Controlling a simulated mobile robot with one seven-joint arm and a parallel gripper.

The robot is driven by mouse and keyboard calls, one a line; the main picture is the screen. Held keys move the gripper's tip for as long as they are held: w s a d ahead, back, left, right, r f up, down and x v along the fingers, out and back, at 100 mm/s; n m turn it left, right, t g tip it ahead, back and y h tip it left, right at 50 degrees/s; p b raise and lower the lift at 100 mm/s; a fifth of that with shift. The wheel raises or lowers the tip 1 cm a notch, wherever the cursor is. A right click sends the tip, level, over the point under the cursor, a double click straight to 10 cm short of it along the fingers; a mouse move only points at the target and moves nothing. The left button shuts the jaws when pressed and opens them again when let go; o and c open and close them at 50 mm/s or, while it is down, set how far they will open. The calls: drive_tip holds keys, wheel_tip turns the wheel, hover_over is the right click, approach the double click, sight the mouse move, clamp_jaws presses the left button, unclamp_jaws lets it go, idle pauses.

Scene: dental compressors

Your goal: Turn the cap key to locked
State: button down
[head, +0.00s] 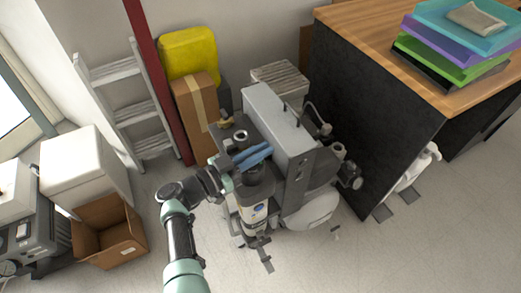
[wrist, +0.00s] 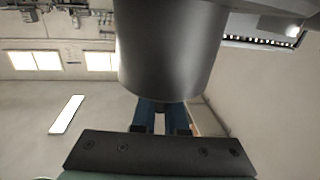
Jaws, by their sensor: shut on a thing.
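The compressor (head: 275,135) stands on the floor, a grey and dark machine with a tall box housing and cylindrical parts. My gripper (head: 255,155) reaches it from the left, its blue fingers lying over the top of a dark cylindrical part at its front. In the wrist view my gripper (wrist: 160,112) has its two blue fingers close together, with a small dark piece between them. A large dark grey cylinder (wrist: 168,55) fills the upper middle there, just beyond the fingertips. The cap key is mostly hidden by the fingers and this cylinder; its angle cannot be told.
A wooden-topped desk (head: 350,25) with stacked coloured trays (head: 460,35) stands at right. Behind are cardboard boxes (head: 195,110), a yellow case (head: 188,52) and a ladder (head: 118,100). An open carton (head: 108,230) sits at left. The front floor is clear.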

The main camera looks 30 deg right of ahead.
idle(0.8)
drive_tip(key=c, duration=0.9)
unclamp_jaws()
drive_tip(key=shift+c, duration=0.2)
drive_tip(key=shift+a, duration=0.1)
drive_tip(key=s+a, duration=0.2)
drive_tip(key=a, duration=1)
drive_tip(key=shift+s+a, duration=0.15)
drive_tip(key=shift+a, duration=0.15)
